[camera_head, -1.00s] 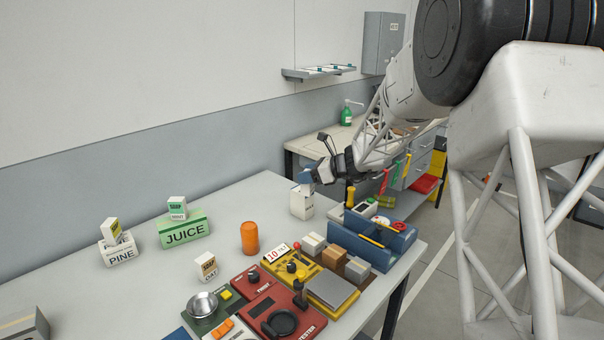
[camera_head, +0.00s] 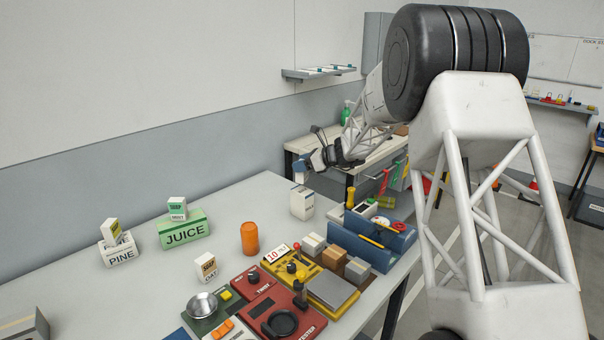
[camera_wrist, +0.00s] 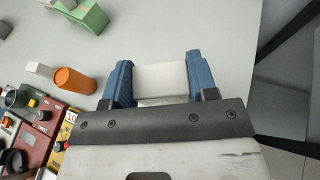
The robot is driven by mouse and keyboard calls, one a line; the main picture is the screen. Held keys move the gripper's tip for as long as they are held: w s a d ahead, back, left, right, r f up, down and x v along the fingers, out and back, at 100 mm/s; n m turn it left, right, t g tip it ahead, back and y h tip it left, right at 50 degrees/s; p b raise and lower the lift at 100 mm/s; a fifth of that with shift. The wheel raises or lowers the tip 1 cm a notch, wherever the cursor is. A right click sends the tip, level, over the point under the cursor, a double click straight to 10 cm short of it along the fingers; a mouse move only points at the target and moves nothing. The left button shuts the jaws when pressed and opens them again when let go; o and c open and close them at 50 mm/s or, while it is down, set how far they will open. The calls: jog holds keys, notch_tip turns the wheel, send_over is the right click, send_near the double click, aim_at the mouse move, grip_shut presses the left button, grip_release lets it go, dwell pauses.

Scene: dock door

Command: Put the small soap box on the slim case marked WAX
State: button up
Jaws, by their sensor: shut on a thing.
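My gripper (camera_head: 301,174) has its blue fingers closed on either side of a white box (camera_wrist: 162,78), with no label visible in the wrist view. In the head view the gripper is at the top of an upright white case (camera_head: 302,203). I cannot tell whether the gripped box is this case or a separate box above it. The case's dark marking is too small to read surely. Small soap boxes include a green-topped one (camera_head: 177,209) on the green JUICE case (camera_head: 184,230), one (camera_head: 206,267) on the table, and a yellow-topped one (camera_head: 112,231) at the PINE case (camera_head: 120,251).
An orange cylinder (camera_head: 249,238) stands left of the gripper. The table (camera_head: 145,290) is clear at centre left.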

jog(key=shift+f, duration=1.75)
jog(key=shift+f, duration=0.1)
jog(key=o, duration=1)
jog(key=shift+c, duration=0.2)
jog(key=v, duration=1.2)
jog(key=shift+r, duration=0.2)
